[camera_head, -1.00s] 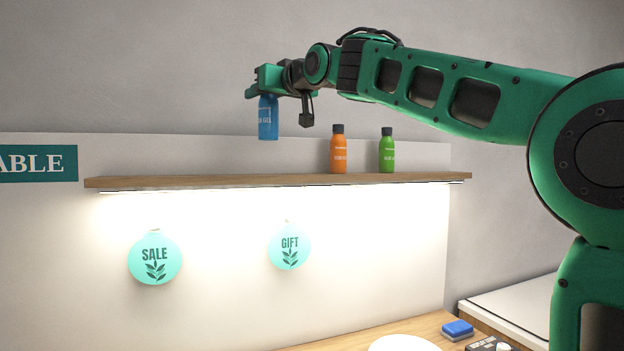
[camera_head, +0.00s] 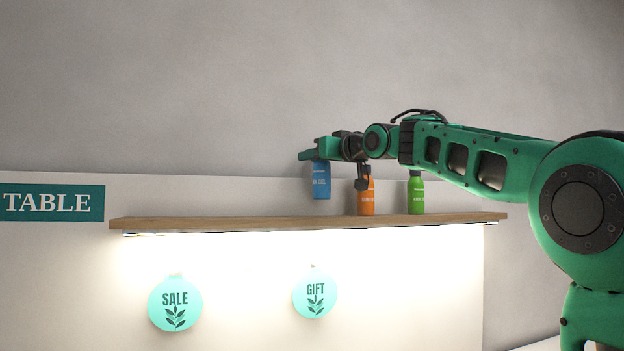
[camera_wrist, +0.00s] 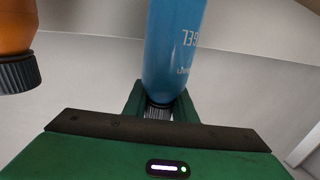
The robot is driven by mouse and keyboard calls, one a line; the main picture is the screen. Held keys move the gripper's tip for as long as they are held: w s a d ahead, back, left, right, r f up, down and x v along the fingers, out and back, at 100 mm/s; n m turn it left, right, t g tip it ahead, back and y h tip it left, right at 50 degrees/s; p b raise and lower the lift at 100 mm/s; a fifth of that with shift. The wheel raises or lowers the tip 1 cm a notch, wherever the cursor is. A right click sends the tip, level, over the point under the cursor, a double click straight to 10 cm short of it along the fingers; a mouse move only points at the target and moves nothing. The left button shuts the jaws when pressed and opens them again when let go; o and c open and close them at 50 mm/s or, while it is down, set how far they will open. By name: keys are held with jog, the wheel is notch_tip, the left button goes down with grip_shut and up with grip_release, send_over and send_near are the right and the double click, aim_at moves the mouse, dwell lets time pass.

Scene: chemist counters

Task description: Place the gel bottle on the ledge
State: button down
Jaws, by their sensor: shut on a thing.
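The blue gel bottle (camera_head: 320,182) is upright in my gripper (camera_head: 312,156), left of the orange bottle. In the wrist view the blue bottle (camera_wrist: 172,50) shows its label, and its cap sits between the green fingers of my gripper (camera_wrist: 158,108). My gripper is shut on it from above. The wooden ledge (camera_head: 250,222) runs along the wall panel under the bottles. The blue bottle's base appears a little above the ledge's top edge in the picture; I cannot tell for sure that it is apart from it.
An orange bottle (camera_head: 366,198) and a green bottle (camera_head: 416,195) stand on the ledge to the right. The orange bottle also shows close by in the wrist view (camera_wrist: 16,25). My wrist partly covers it in the head view. The ledge's left part is clear.

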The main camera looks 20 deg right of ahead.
aim_at(314, 172)
jog(key=shift+w+d+f, duration=0.1)
jog(key=shift+f, duration=0.95)
jog(key=shift+d+f, duration=0.1)
jog(key=shift+f, duration=0.95)
jog(key=c, duration=1.5)
grip_release()
jog(key=shift+f, duration=0.1)
jog(key=shift+o, duration=0.2)
jog(key=v, duration=1.2)
